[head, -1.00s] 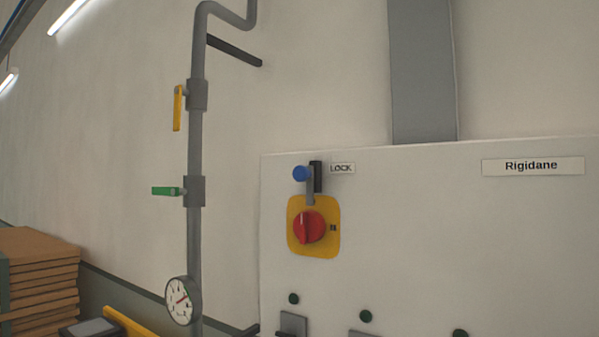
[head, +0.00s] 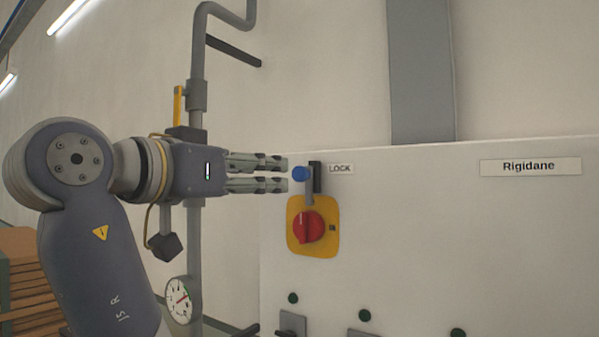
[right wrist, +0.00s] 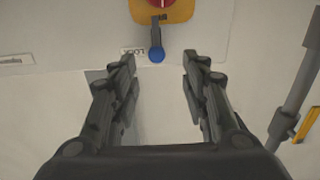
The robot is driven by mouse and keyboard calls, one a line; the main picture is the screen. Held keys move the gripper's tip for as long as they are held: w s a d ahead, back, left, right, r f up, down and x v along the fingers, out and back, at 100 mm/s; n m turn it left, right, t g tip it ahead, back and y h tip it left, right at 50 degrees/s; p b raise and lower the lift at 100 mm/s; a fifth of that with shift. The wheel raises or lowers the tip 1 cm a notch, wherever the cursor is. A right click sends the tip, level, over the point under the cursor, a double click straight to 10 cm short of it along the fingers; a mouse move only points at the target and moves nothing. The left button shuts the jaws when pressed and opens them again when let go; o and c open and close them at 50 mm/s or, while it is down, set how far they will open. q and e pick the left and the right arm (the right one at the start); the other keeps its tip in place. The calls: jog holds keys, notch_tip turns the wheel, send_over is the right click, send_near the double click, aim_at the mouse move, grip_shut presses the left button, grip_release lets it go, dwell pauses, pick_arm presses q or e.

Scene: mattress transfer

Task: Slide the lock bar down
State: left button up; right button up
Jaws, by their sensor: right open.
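In the right wrist view the blue knob (right wrist: 156,55) shows ahead, between the directions of the two spread fingers (right wrist: 157,62), with nothing held. My left gripper is not in view.
The white cabinet front (head: 420,235) carries a Rigidane label (head: 530,167) and green buttons below. A grey pipe (head: 197,130) with a yellow valve handle and a gauge (head: 179,300) runs up the wall behind my arm. Stacked brown boards (head: 25,290) stand at lower left.

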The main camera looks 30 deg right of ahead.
aim_at(297, 173)
jog(key=p+x, duration=0.1)
jog(key=x, duration=0.2)
jog(key=p+x, duration=0.2)
jog(key=x, duration=0.1)
jog(key=r+p+x, duration=0.1)
jog(key=p+x, duration=0.1)
jog(key=x, duration=0.1)
jog(key=shift+s+d, duration=0.2)
jog(key=shift+d, duration=0.1)
jog(key=shift+w+d+f, duration=0.15)
jog(key=shift+w+d, duration=0.15)
jog(key=shift+d, duration=0.3)
jog(key=shift+c, duration=0.2)
grip_shut()
